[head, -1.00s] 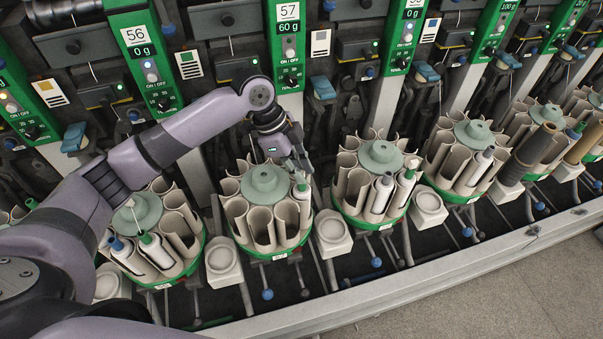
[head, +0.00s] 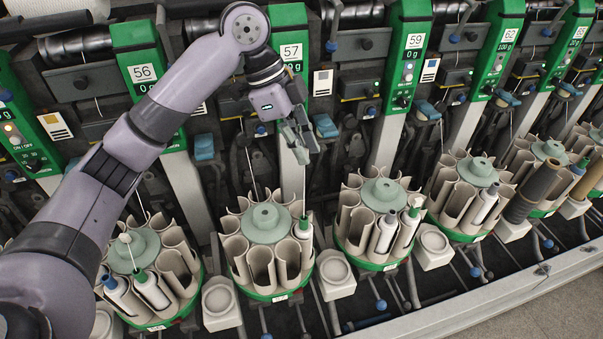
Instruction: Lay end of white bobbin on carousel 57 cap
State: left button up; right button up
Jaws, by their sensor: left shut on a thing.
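Carousel 57 (head: 240,270) stands below the panel marked 57, with a round grey-green cap (head: 264,222) on top at its centre. A white bobbin with a green tip (head: 303,229) stands upright in a slot on the carousel's right side. My left gripper (head: 299,157) is above and behind that bobbin, clear of the cap, with its fingers pointing down. It is shut on the thread end (head: 304,185), a thin pale line running down to the bobbin top. No thread shows lying on this cap. My right gripper is out of view.
Neighbouring carousels stand left (head: 186,285) and right (head: 352,240), both holding bobbins. White round-topped blocks (head: 221,303) sit between carousels. Green-panelled winding units (head: 292,50) form a wall behind. Open space lies above the caps.

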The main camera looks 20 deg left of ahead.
pick_arm(q)
notch_tip(320, 180, up, 2)
notch_tip(320, 180, up, 3)
jog(key=p, duration=0.4)
jog(key=shift+r, duration=0.2)
dwell(0.4)
